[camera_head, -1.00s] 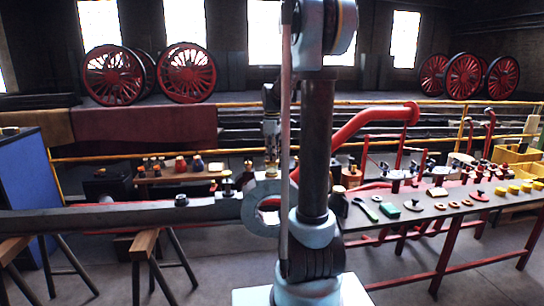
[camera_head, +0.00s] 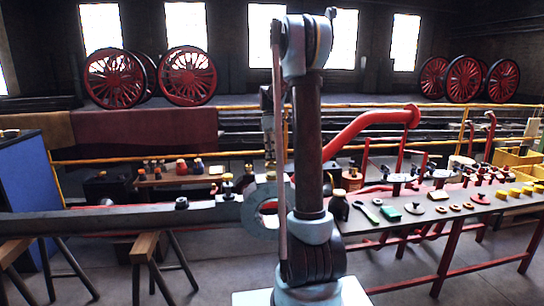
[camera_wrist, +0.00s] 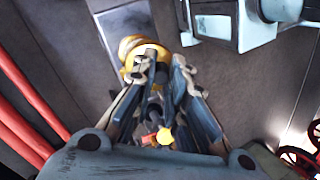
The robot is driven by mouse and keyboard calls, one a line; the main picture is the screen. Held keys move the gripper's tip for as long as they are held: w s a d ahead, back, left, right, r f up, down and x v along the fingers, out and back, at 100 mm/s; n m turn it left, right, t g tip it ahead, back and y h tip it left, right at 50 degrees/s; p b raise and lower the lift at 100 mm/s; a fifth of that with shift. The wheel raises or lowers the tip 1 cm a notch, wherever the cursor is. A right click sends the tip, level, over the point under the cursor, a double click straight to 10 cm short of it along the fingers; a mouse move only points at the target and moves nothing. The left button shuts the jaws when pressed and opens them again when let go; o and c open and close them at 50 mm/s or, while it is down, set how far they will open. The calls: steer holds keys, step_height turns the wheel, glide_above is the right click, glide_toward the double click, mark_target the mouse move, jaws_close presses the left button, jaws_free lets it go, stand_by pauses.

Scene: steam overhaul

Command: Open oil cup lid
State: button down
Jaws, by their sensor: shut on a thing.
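A brass-yellow oil cup (camera_wrist: 133,44) shows in the wrist view at the tips of my gripper (camera_wrist: 160,62). The fingers are drawn in and shut on its lid, and they hide much of the lid, so how far it is tilted cannot be told. In the head view, my gripper (camera_head: 269,150) points down over the ring end of a long grey rod (camera_head: 130,217). A small brass-topped cup (camera_head: 228,183) stands on the rod just left of the ring, and my arm covers part of the area to the right.
The rod rests on wooden sawhorses (camera_head: 146,246). A red-legged bench (camera_head: 460,213) with small parts stands at the right. A low table (camera_head: 180,178) with jars lies behind the rod. A thick red pipe (camera_head: 370,128) rises behind my arm.

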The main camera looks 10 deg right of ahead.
steer(key=shift+w, duration=0.1)
steer(key=c, duration=1.6)
jaws_free()
steer(key=shift+o, duration=0.2)
steer(key=v, duration=1.2)
steer(key=shift+w, duration=0.1)
